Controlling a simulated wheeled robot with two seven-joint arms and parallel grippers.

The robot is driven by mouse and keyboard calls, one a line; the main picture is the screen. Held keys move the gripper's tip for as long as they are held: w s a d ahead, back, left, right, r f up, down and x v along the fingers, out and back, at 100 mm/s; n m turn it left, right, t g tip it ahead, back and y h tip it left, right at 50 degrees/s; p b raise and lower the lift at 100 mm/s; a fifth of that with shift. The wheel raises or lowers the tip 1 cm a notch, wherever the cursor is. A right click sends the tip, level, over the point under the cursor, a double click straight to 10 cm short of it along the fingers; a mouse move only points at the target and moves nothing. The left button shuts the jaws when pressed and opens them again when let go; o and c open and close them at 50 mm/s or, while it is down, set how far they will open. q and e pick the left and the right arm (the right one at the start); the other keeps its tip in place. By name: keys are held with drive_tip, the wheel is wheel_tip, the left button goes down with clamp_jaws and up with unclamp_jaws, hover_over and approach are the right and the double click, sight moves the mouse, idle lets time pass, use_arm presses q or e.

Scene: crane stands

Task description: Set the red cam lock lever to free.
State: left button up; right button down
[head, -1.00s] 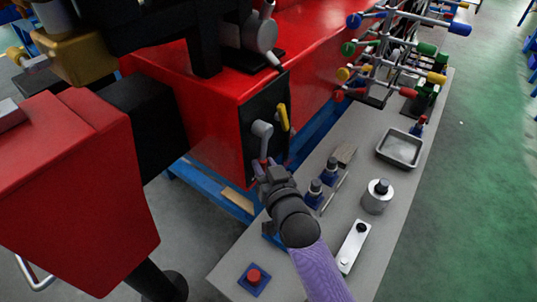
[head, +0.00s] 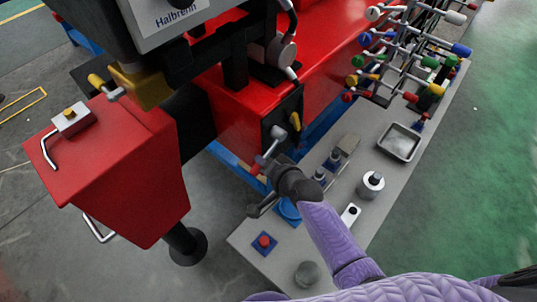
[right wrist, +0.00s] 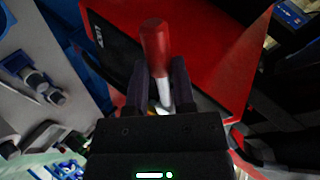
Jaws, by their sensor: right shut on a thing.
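The red cam lock lever (head: 255,168) has a grey hub and shank and a red grip. It sits on a black plate on the front of the red machine body, and its arm points down and to the left in the head view. My right gripper (head: 268,166) is at the lever, its fingers on the shank side of the red grip. In the right wrist view the lever (right wrist: 155,42) stands between the two dark fingers (right wrist: 156,85), which are shut on it. The fingers hide part of the shank. My left gripper is not in view.
A yellow lever (head: 295,121) is beside the hub on the same plate. A grey bench (head: 335,235) below holds a red button on a blue base (head: 264,242), a metal tray (head: 399,142) and small parts. A red cabinet (head: 110,170) stands at left.

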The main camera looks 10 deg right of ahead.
drive_tip(key=shift+s+a+r+m+g+y+p, duration=0.1)
drive_tip(key=shift+r+m+g+y+p, duration=0.5)
drive_tip(key=shift+r+m+p, duration=0.25)
drive_tip(key=shift+a+r+m+g+y+p, duration=0.1)
drive_tip(key=shift+r+m+g+y+p, duration=0.5)
drive_tip(key=shift+r, duration=0.45)
drive_tip(key=shift+c, duration=2.2)
unclamp_jaws()
drive_tip(key=shift+d, duration=0.1)
drive_tip(key=p+v, duration=0.3)
drive_tip(key=v, duration=0.6)
drive_tip(key=shift+s+d+r, duration=0.15)
drive_tip(key=shift+s+d, duration=0.1)
drive_tip(key=shift+d, duration=0.05)
